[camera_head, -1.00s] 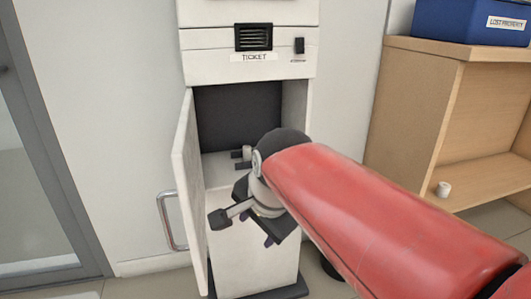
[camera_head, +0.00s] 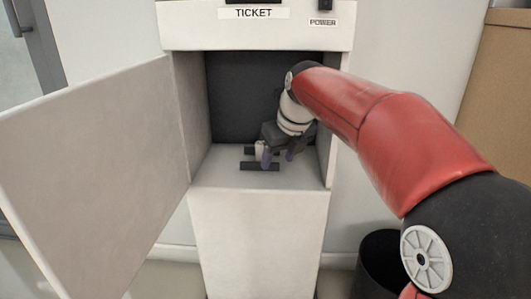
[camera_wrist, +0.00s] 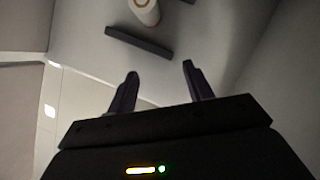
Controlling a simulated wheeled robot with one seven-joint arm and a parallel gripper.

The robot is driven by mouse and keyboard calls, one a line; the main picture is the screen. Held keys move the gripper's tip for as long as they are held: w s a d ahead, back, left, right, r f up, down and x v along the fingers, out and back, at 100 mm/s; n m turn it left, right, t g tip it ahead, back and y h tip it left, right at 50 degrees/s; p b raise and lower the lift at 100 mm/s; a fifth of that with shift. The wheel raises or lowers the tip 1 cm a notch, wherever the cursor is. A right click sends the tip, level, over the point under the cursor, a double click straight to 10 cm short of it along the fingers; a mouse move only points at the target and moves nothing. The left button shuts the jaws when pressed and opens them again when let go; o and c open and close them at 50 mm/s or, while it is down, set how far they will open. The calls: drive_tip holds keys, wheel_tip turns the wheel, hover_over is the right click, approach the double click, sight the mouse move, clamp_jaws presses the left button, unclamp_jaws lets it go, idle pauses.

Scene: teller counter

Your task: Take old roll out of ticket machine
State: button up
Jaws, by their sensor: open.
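The ticket machine (camera_head: 258,235) stands ahead with its white door (camera_head: 95,160) swung wide open to the left. Inside, the small white old roll (camera_head: 260,147) sits on the compartment floor by two dark bars (camera_head: 260,166). My gripper (camera_head: 278,157) is inside the compartment, its fingers pointing down close by the roll, one partly in front of it. In the wrist view, my open, empty fingers (camera_wrist: 160,72) point toward a dark bar (camera_wrist: 138,42). The roll (camera_wrist: 145,10) lies beyond that bar, cut by the top edge, with no finger around it.
The compartment's right wall (camera_head: 328,120) is close to my wrist. A dark bin (camera_head: 380,260) stands on the floor right of the machine, partly behind my arm. A wooden shelf unit (camera_head: 495,100) stands at the right edge.

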sight(260, 143)
drive_tip(key=w, duration=0.1)
drive_tip(key=w+a, duration=0.2)
drive_tip(key=w, duration=0.1)
drive_tip(key=shift+a, duration=0.25)
drive_tip(key=w+a, duration=0.2)
drive_tip(key=w, duration=0.1)
drive_tip(key=shift+w+p, duration=0.1)
drive_tip(key=shift+p, duration=0.25)
drive_tip(key=shift+w+f+b, duration=0.1)
drive_tip(key=shift+f+b, duration=0.3)
drive_tip(key=shift+f, duration=0.2)
drive_tip(key=c, duration=1)
drive_tip(key=shift+c, duration=0.2)
drive_tip(key=shift+r, duration=0.15)
